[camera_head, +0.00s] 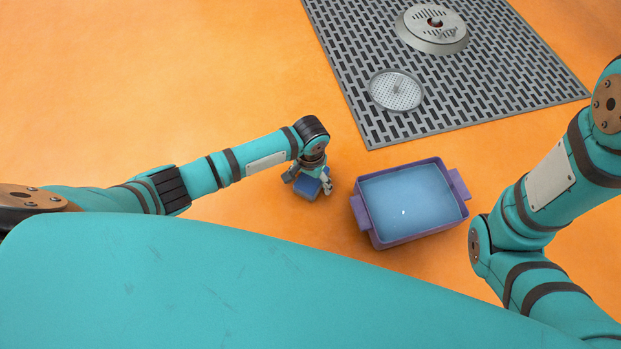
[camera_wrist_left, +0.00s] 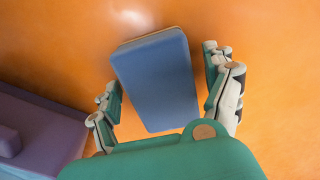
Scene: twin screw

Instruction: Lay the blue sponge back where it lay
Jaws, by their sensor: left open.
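The blue sponge (camera_head: 306,187) lies on the orange surface below my left gripper, left of the purple tub. In the left wrist view the sponge (camera_wrist_left: 157,80) is a blue block between the two spread fingers. My left gripper (camera_head: 308,184) is open and points down over it; in the left wrist view (camera_wrist_left: 163,92) a gap shows on the right side of the sponge, and the left finger is close to its edge. The gripper hides part of the sponge in the head view. My right arm comes in at the right, but its gripper is out of the picture.
A purple tub (camera_head: 412,236) with side handles holds bluish water, just right of my left gripper; its side (camera_wrist_left: 40,130) shows at the left in the wrist view. A grey slotted mat (camera_head: 440,110) lies behind, with a metal drain piece and a round perforated disc. The left of the surface is clear.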

